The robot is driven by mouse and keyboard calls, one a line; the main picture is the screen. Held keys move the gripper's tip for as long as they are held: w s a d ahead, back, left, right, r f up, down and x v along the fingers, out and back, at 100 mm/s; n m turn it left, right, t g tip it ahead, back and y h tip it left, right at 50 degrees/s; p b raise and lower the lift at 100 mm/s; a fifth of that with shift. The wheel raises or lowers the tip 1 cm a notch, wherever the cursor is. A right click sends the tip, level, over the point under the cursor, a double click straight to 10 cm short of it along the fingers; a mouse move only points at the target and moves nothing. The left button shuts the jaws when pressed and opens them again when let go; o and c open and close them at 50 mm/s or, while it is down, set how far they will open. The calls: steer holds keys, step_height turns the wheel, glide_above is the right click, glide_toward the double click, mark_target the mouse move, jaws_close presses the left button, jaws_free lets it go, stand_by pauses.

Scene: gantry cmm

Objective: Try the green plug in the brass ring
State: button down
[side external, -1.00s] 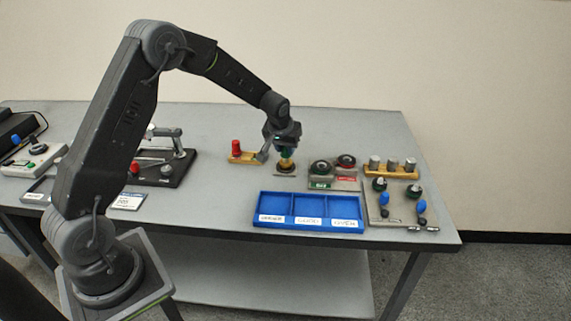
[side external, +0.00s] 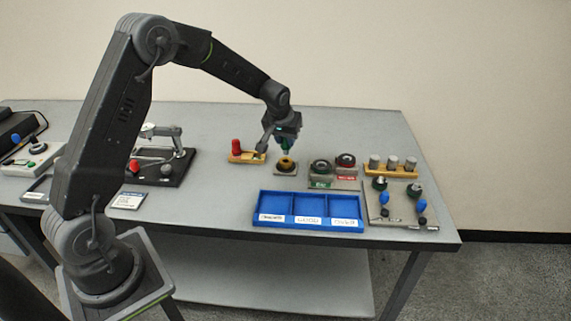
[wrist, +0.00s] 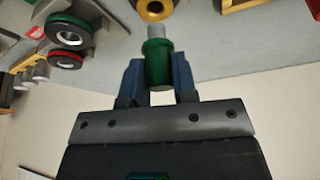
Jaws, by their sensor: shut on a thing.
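My gripper (side external: 288,143) is above the brass ring (side external: 287,162), which lies on a small grey base in the side external view. In the wrist view my gripper (wrist: 158,75) is shut on the green plug (wrist: 157,62), with blue fingers on either side of its green body. The plug's silver tip points away from the fingers, toward the brass ring (wrist: 155,10), partly cut off at the top edge. The plug appears clear of the ring. In the side external view the plug is small and mostly hidden by the fingers.
A blue three-compartment tray (side external: 262,215) stands in front. Two dark rings on green- and red-labelled blocks (side external: 320,183) stand right of the brass ring. A yellow block with silver cylinders (side external: 392,174) and a plug plate (side external: 374,212) lie farther right. A red-knobbed yellow block (side external: 240,157) stands left.

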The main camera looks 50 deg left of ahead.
steer(key=shift+r, duration=1.3)
